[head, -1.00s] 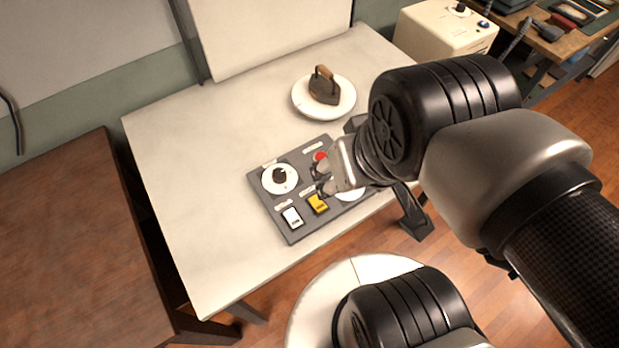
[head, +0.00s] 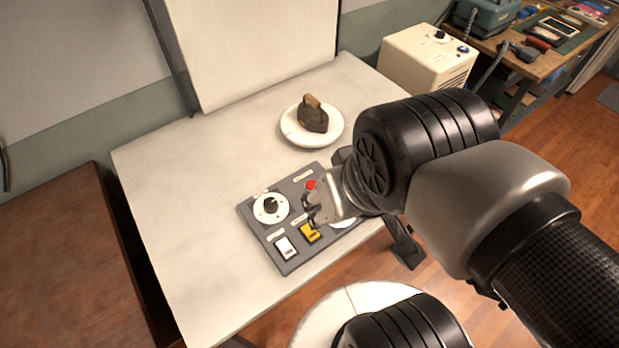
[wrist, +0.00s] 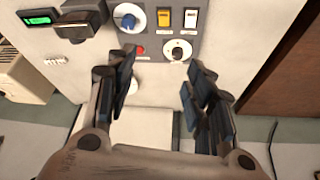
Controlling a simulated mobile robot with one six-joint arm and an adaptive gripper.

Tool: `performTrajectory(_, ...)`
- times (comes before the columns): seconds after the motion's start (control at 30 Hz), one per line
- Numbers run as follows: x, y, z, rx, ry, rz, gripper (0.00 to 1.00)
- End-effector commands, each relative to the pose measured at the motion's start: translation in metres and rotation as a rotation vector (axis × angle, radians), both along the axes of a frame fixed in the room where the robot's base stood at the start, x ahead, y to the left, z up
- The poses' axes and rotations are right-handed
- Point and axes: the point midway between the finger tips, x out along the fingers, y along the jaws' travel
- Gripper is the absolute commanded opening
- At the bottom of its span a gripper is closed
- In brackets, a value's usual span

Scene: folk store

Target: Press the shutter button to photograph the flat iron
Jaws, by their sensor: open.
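The flat iron (head: 313,117), dark with a brown handle, rests on a round white plate (head: 291,130) on the pale table. A grey control panel (head: 259,233) lies nearer me. It has a red button (head: 311,185), a white dial with a black knob (head: 271,207), a yellow switch (head: 309,233) and a white switch (head: 285,248). My gripper (head: 312,206) is open and empty over the panel, close to the red button. The wrist view shows the red button (wrist: 140,49) beyond the spread fingers (wrist: 163,86). I cannot tell whether a finger touches the panel.
A white backdrop (head: 255,45) stands behind the table (head: 190,190). A cream box (head: 425,60) and a tool bench stand at the back right; a brown table (head: 60,250) is at left. In the wrist view a green display (wrist: 39,18) sits at the left.

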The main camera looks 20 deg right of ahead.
Motion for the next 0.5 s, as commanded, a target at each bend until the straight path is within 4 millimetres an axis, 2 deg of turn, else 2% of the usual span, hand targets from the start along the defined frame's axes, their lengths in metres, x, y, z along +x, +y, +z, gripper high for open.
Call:
performTrajectory(0.07, 0.0000, 0.0000, 0.0000, 0.000, 0.000, 0.000, 0.41)
performTrajectory(0.5, 0.0000, 0.0000, 0.0000, 0.000, 0.000, 0.000, 0.11)
